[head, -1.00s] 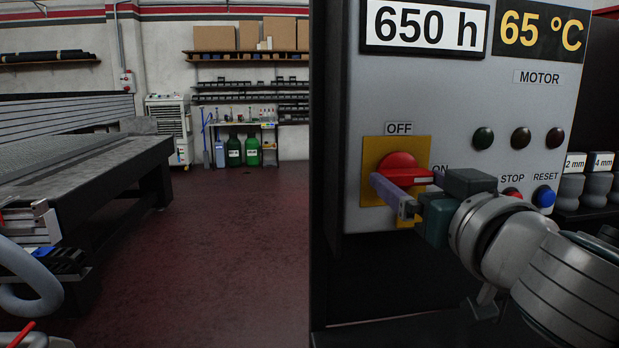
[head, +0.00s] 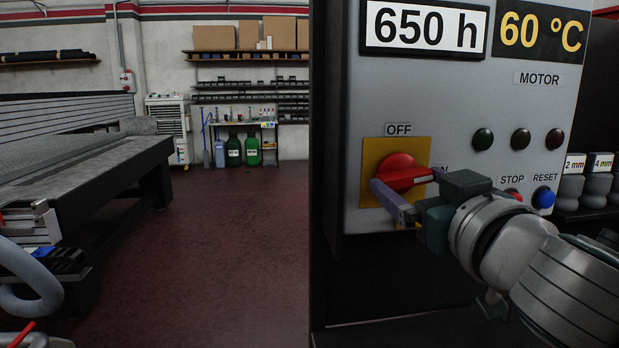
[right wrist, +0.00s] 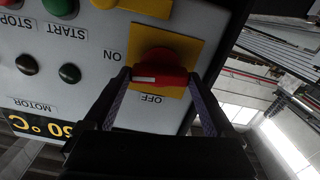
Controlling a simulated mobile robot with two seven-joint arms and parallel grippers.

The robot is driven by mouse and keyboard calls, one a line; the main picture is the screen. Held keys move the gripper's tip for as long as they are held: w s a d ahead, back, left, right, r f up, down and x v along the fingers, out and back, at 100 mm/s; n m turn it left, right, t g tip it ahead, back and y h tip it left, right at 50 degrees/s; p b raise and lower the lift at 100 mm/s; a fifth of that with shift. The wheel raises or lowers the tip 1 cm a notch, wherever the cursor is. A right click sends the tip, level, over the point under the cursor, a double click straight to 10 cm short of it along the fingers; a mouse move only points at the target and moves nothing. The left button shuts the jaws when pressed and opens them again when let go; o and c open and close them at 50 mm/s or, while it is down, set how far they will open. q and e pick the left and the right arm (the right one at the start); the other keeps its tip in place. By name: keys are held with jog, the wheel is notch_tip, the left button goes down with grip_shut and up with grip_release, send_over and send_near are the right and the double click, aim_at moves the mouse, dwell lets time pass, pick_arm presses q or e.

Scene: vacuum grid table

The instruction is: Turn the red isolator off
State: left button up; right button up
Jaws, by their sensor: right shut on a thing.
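The red isolator knob (head: 402,172) sits on a yellow plate (head: 368,196) low on the grey control panel. An OFF label (head: 399,130) is above the plate; the ON label at its right is mostly hidden behind my gripper. My right gripper (head: 405,195) is shut on the knob's handle, one finger on each side. In the right wrist view the red knob (right wrist: 160,70) lies between the fingertips (right wrist: 160,78). Its white mark is on the handle's left part, on the side of the ON label (right wrist: 112,55). My left gripper is not in view.
The panel has dark lamps (head: 520,138), a red STOP button (head: 513,194) partly behind my gripper and a blue RESET button (head: 543,198). Its displays read 650 h and 60 °C (head: 540,32). A grid table (head: 90,165) stands left, with open floor between.

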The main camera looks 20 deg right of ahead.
jog(key=n, duration=0.4)
jog(key=shift+p, duration=0.4)
jog(key=n, duration=0.4)
jog(key=shift+r+p, duration=0.1)
jog(key=shift+p, duration=0.3)
jog(key=n, duration=0.4)
jog(key=shift+n+p, duration=0.3)
jog(key=shift+p, duration=0.1)
jog(key=shift+n+p, duration=0.3)
jog(key=shift+n, duration=1.7)
jog(key=o, duration=1.1)
jog(key=shift+c, duration=0.2)
